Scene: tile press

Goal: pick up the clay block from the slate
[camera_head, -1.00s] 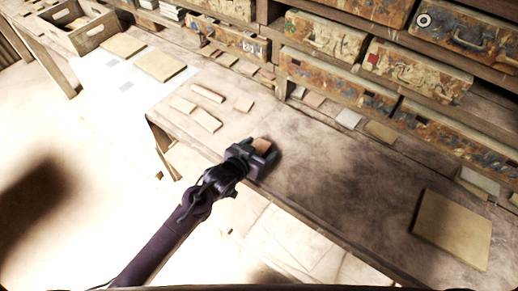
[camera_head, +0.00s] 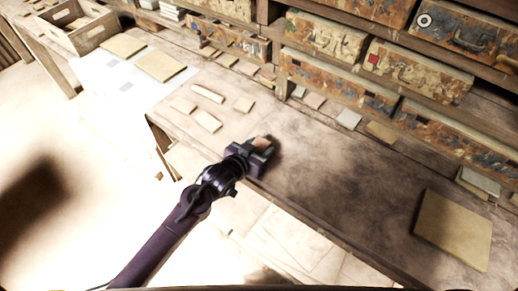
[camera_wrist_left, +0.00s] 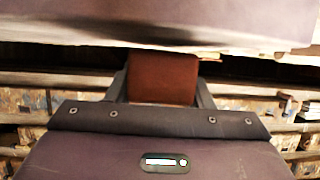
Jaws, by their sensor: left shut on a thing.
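The clay block is reddish-brown. In the left wrist view the block (camera_wrist_left: 162,80) sits between the two fingers of my left gripper (camera_wrist_left: 162,90), which is shut on it. In the head view my left gripper (camera_head: 258,150) is over the near edge of the bench, with the block (camera_head: 262,142) showing as a small pinkish patch at its tip. I cannot tell from the head view how far the block is above the bench. I cannot tell which surface is the slate. My right gripper is not in view.
Several flat tan tiles (camera_head: 208,122) lie on the bench left of the gripper. A larger tan board (camera_head: 453,229) lies at the right. Worn drawers (camera_head: 340,82) line the back. The bench (camera_head: 340,175) between gripper and board is clear. An open wooden crate (camera_head: 85,30) stands top left.

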